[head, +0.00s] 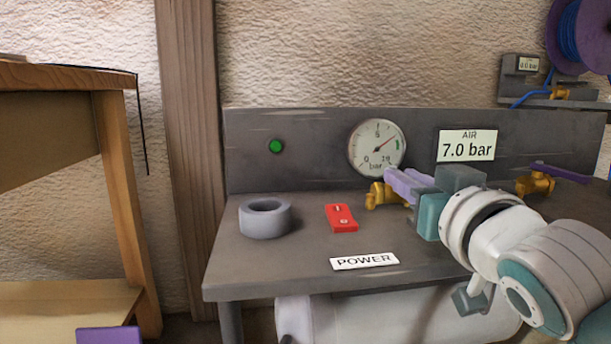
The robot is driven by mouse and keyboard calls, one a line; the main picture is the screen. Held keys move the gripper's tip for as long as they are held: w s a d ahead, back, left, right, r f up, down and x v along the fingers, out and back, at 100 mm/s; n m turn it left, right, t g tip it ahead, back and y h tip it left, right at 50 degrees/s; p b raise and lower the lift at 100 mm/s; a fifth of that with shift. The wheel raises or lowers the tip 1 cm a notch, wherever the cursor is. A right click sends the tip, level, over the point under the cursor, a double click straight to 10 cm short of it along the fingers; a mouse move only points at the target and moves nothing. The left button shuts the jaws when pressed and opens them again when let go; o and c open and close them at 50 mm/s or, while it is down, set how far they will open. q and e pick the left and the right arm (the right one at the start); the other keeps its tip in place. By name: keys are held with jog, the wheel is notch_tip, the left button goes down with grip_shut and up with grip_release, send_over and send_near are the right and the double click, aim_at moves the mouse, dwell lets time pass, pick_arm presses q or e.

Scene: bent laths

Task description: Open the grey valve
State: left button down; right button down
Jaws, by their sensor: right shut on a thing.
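A brass valve (379,196) sits on the grey bench below the dial gauge, at the front of the back panel. My right gripper (406,186) comes in from the right and is shut at this valve's lever. Pale lavender parts show there, and I cannot tell clearly which are fingertips and which are lever. A second brass valve (536,184) with a purple lever (561,173) is further right. My left gripper is not in view.
The gauge (377,147) and an AIR display (467,146) reading 7.0 bar are on the back panel, with a green light (276,146). A grey ring (265,217) and red switch (341,218) are on the bench. A wooden table (118,170) stands left.

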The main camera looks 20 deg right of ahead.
dwell(0.4)
jog(key=n+y+p, duration=0.2)
jog(key=p, duration=0.1)
jog(key=shift+s+d+r+t+y, duration=0.1)
jog(key=shift+d+r+t+y, duration=0.1)
jog(key=shift+d+t+y, duration=0.15)
jog(key=shift+d+f+n+y+p, duration=0.15)
jog(key=shift+n+y+p, duration=0.15)
jog(key=shift+y, duration=0.3)
jog(key=shift+d+f+n+y+p, duration=0.1)
jog(key=shift+n+y+p, duration=0.2)
jog(key=shift+y, duration=0.25)
jog(key=c, duration=0.8)
grip_release()
jog(key=shift+o, duration=0.2)
jog(key=shift+s, duration=0.1)
